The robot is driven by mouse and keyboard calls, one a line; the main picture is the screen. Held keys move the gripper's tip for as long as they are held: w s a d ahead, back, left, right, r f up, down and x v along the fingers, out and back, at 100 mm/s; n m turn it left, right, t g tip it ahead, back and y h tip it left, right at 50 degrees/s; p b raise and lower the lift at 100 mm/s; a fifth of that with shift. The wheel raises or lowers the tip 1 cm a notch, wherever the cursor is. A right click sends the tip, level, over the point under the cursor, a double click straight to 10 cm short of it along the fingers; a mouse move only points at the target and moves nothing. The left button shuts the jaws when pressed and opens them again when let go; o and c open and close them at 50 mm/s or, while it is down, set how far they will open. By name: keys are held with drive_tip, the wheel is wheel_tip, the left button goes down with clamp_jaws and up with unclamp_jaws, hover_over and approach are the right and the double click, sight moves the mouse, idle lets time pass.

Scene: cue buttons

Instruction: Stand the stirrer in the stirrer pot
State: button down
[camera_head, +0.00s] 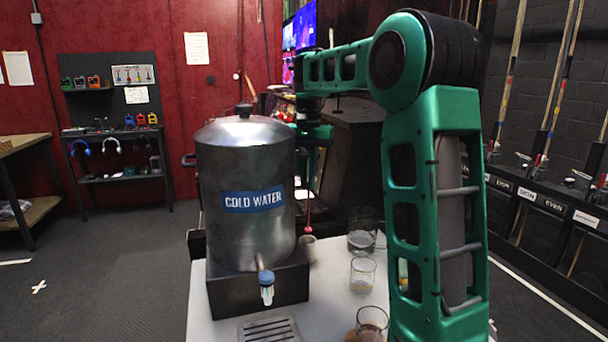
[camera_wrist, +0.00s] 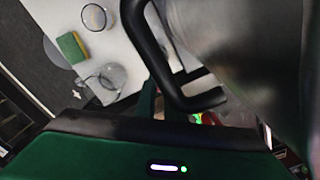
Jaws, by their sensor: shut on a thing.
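The stirrer (camera_head: 308,205) is a thin red rod with a small red bulb at its lower end. It hangs roughly upright below my gripper (camera_head: 309,168), which is shut on it beside the right side of the water urn. The stirrer pot (camera_head: 309,249) looks like a small grey cup just right of the urn.
The large metal urn (camera_head: 245,185) labelled COLD WATER stands close on the left. Glasses (camera_head: 362,274) stand on the white table (camera_head: 222,326) to the right, partly behind my arm. A yellow-green sponge (camera_wrist: 72,47) lies near glasses in the wrist view.

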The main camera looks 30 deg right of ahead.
drive_tip(key=shift+f, duration=4.55)
drive_tip(key=c, duration=1.8)
unclamp_jaws()
drive_tip(key=shift+o, duration=0.2)
